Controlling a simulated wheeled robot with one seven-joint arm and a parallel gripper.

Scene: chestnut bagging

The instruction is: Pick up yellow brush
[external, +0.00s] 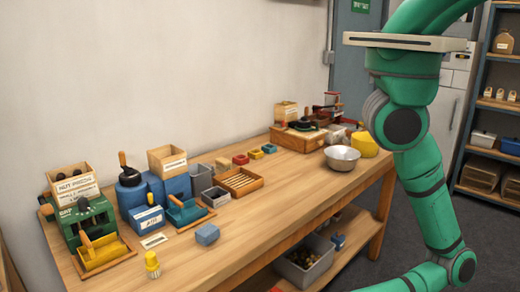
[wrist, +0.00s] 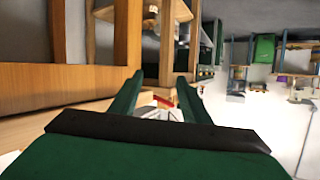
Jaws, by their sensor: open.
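No yellow brush can be made out there. In the external view my arm runs out of the bottom edge at the right, so my gripper is hidden and its distance from the yellow item cannot be told.
A green press (external: 88,222) with a yellow tray stands at the bench's left end. A blue block (external: 207,234) lies near the front edge. A metal bowl (external: 342,157) and a yellow rounded object (external: 365,144) stand toward the right. A grey bin (external: 304,262) is on the lower shelf.

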